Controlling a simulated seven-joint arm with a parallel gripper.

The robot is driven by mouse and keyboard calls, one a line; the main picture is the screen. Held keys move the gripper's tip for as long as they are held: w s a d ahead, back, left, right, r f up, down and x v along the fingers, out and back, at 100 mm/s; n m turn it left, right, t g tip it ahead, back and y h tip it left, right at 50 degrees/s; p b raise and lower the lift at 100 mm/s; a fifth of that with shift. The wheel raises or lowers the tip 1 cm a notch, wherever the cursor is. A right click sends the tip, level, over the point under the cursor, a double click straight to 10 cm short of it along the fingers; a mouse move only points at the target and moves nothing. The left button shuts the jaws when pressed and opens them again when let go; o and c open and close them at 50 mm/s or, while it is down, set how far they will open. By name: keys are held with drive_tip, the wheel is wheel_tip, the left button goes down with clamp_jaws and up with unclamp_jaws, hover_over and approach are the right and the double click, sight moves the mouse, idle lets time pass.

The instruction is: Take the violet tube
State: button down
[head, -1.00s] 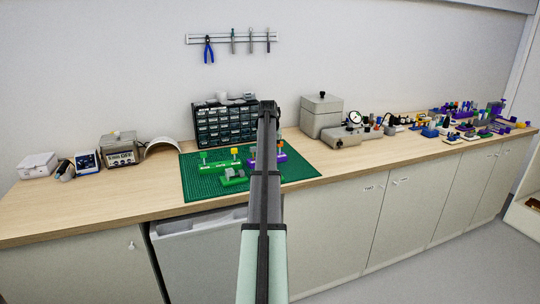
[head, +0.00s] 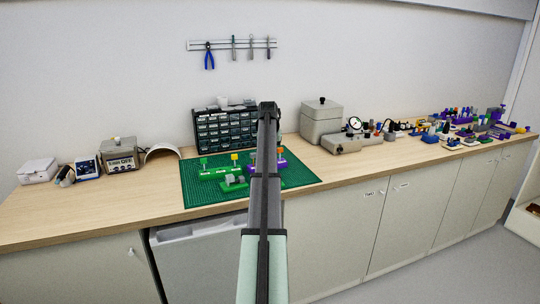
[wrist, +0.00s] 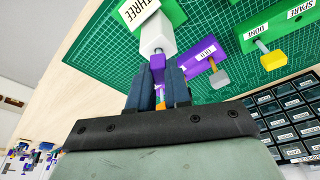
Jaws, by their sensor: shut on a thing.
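The violet tube (wrist: 157,66) sits between the two dark blue fingers of my gripper (wrist: 159,76) in the wrist view, and the fingers are shut on it. Its far end meets a pale grey cylinder (wrist: 157,36) next to a green block (wrist: 174,11) labelled THREE; I cannot tell whether they are joined. Small orange and green parts (wrist: 160,103) show below the tube, deeper between the fingers. In the head view my arm hides the gripper and the tube.
The green mat (head: 205,193) carries a violet block (wrist: 197,58) with a grey knob and a green block (wrist: 276,37) with a yellow knob. A dark drawer cabinet (head: 212,130) stands behind the mat. Bare wooden bench (head: 110,206) lies to the left, and instruments and small parts crowd the right.

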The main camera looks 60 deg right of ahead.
drive_tip(key=shift+r, duration=0.6)
drive_tip(key=shift+r, duration=2.45)
